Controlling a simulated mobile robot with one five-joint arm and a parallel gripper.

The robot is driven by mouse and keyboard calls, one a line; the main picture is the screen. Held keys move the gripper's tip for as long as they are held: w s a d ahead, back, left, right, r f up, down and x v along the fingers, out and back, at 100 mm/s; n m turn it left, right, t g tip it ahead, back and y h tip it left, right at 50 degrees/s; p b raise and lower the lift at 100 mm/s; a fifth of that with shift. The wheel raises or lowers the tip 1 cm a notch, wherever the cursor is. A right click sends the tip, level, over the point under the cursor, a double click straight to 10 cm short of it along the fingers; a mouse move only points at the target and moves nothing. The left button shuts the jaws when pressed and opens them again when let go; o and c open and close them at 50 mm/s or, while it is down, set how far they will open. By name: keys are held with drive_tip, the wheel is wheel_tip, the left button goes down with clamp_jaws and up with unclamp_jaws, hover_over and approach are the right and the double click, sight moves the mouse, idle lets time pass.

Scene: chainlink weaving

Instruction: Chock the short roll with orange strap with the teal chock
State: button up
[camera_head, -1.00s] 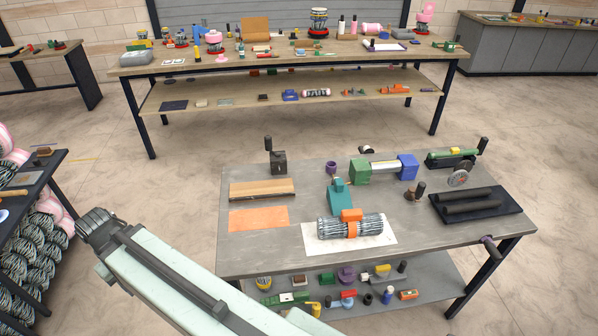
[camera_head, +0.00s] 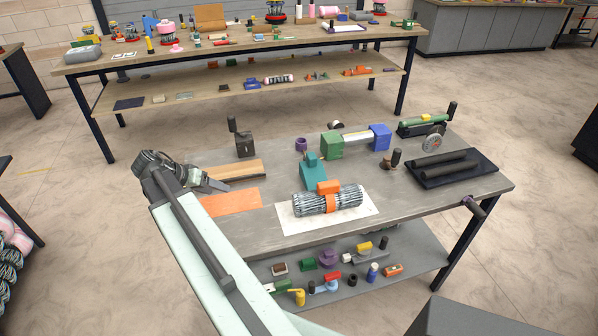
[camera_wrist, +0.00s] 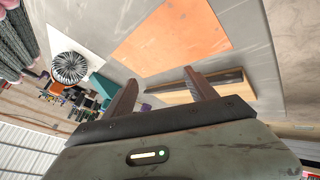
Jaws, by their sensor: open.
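The short roll with orange strap (camera_head: 347,200) is a grey-and-white striped roll lying on a white sheet on the near workbench. An orange block (camera_head: 328,187) shows at its strap's upper side. The teal chock (camera_head: 314,177) stands just behind the roll; I cannot tell whether they touch. In the wrist view the roll's round end (camera_wrist: 69,67) and part of the teal chock (camera_wrist: 103,86) show left of the fingers. My gripper (camera_wrist: 160,77) is open and empty. In the head view it is at the bench's left side, near the wooden board, well left of the chock.
An orange sheet (camera_head: 231,203) and a wooden board (camera_head: 236,170) lie left of the roll. Small items fill the lower shelf (camera_head: 420,262).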

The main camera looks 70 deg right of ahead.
sight(319, 163)
drive_tip(key=s+d+m+g+b, duration=0.1)
drive_tip(key=s+d+m, duration=0.1)
drive_tip(key=s+d, duration=0.1)
drive_tip(key=s+d+m+g+h+b, duration=0.1)
drive_tip(key=s+d+m, duration=0.1)
drive_tip(key=d, duration=0.3)
drive_tip(key=s+d+m+g+b, duration=0.1)
drive_tip(key=s+d+m, duration=0.1)
drive_tip(key=s+d, duration=0.2)
drive_tip(key=shift+d+f, duration=0.3)
drive_tip(key=shift+d, duration=0.25)
drive_tip(key=s+d+r+m+g+b, duration=0.1)
drive_tip(key=s+d+m, duration=0.1)
drive_tip(key=s+d, duration=0.1)
drive_tip(key=s+d+r+m+g+b, duration=0.1)
drive_tip(key=s+d+m+g, duration=0.1)
drive_tip(key=s+d, duration=0.1)
drive_tip(key=s+d+r+m+g+h+b, duration=0.1)
drive_tip(key=s+d+m, duration=0.1)
drive_tip(key=s, duration=0.3)
drive_tip(key=shift+s+d+r, duration=0.15)
drive_tip(key=shift+s+d, duration=0.1)
drive_tip(key=shift+d, duration=0.6)
drive_tip(key=b+x, duration=0.2)
drive_tip(key=x, duration=0.5)
drive_tip(key=shift+s+d+b, duration=0.2)
drive_tip(key=shift+s+b, duration=0.1)
drive_tip(key=shift+s, duration=0.05)
drive_tip(key=shift+c, duration=0.3)
clamp_jaws()
